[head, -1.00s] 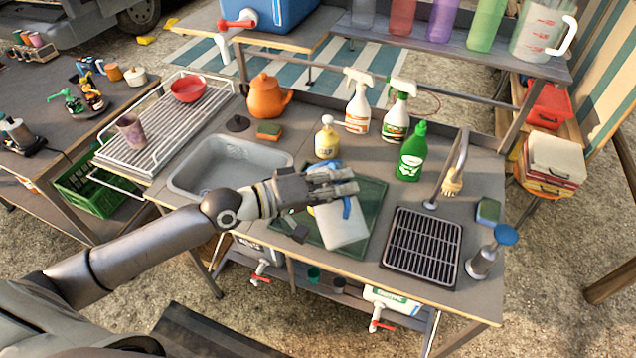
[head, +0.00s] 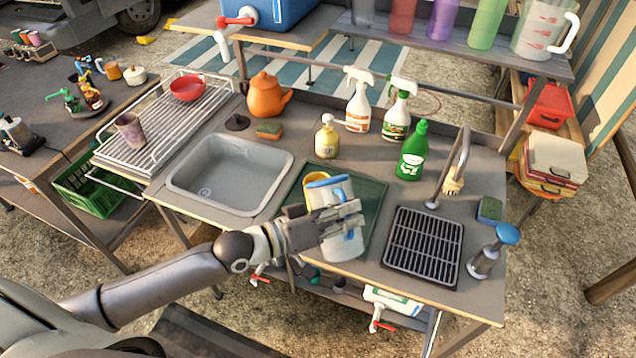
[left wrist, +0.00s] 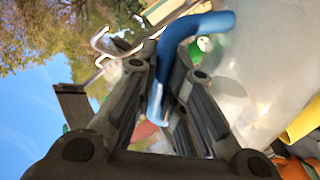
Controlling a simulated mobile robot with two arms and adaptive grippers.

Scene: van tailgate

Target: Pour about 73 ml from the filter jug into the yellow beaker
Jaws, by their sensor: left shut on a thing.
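The filter jug (head: 343,246) is whitish and translucent with blue parts. My left gripper (head: 350,218) is shut on its blue handle, and the fingers cover the middle of the jug. In the left wrist view the blue handle (left wrist: 160,75) runs between the fingers (left wrist: 165,105), with the cloudy jug body (left wrist: 265,60) to the right. The yellow beaker (head: 316,179) stands on the green mat just behind the jug's upper left; the jug hides most of it. A yellow piece, likely the beaker, shows at the right of the wrist view (left wrist: 303,120). I cannot tell whether liquid is flowing.
The green mat (head: 371,200) lies between the sink (head: 225,175) and the black drain grate (head: 424,246). A soap bottle (head: 327,138), two spray bottles and a green bottle (head: 412,152) stand behind. A tap (head: 458,160) rises at right.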

